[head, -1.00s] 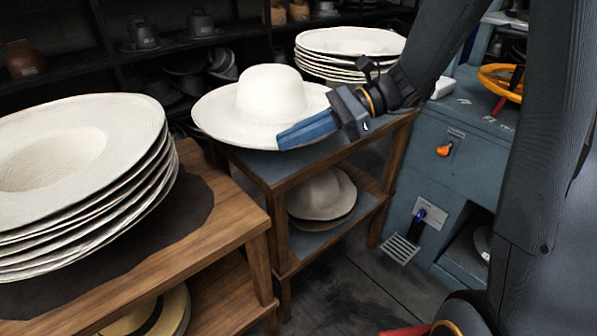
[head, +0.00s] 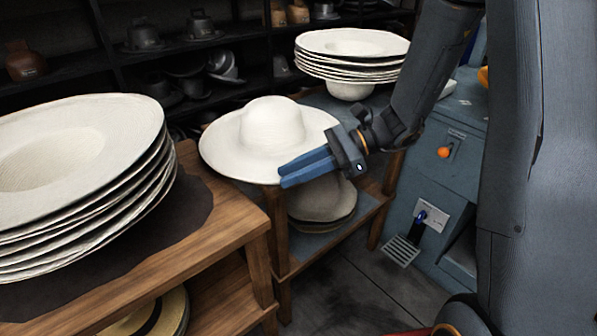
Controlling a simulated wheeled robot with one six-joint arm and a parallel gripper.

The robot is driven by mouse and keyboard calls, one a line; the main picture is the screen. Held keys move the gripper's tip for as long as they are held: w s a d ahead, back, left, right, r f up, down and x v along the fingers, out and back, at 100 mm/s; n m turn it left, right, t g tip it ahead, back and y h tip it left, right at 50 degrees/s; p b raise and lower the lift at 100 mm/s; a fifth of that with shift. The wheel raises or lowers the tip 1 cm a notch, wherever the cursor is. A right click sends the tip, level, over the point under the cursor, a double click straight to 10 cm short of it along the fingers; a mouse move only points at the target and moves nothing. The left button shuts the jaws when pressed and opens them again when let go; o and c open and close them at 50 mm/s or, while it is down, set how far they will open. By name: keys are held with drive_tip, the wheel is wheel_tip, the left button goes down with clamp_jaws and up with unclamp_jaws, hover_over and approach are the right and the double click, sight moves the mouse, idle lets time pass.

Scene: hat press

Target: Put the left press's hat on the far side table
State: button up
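A white wide-brimmed hat (head: 240,158) with a rounded crown is in the middle of the head view, tilted towards me. Its near brim overhangs the front corner of the far side table (head: 378,97) in the picture. My gripper (head: 284,176) is at the brim's near right edge, its blue fingers close together. It appears shut on the brim, though the exact contact is partly hidden. The left press is not identifiable here.
A stack of white hats (head: 75,135) stands on the wooden table (head: 225,235) at left. Another white stack (head: 352,43) is at the far table's back. Grey hats (head: 320,203) lie on its lower shelf. A blue-grey machine (head: 445,185) stands at right.

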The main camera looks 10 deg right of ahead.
drive_tip(key=shift+o, duration=0.4)
drive_tip(key=s+v, duration=0.1)
drive_tip(key=v, duration=1.1)
drive_tip(key=s+d+f+n+g+h, duration=0.2)
drive_tip(key=s+f+n+h, duration=0.2)
drive_tip(key=s+n+h, duration=0.45)
drive_tip(key=s+d+n+t+h, duration=0.3)
drive_tip(key=s+d+n+h, duration=0.2)
drive_tip(key=d, duration=0.3)
drive_tip(key=shift+s+f+n, duration=0.35)
drive_tip(key=shift+s+n, duration=0.1)
drive_tip(key=shift+s, duration=0.05)
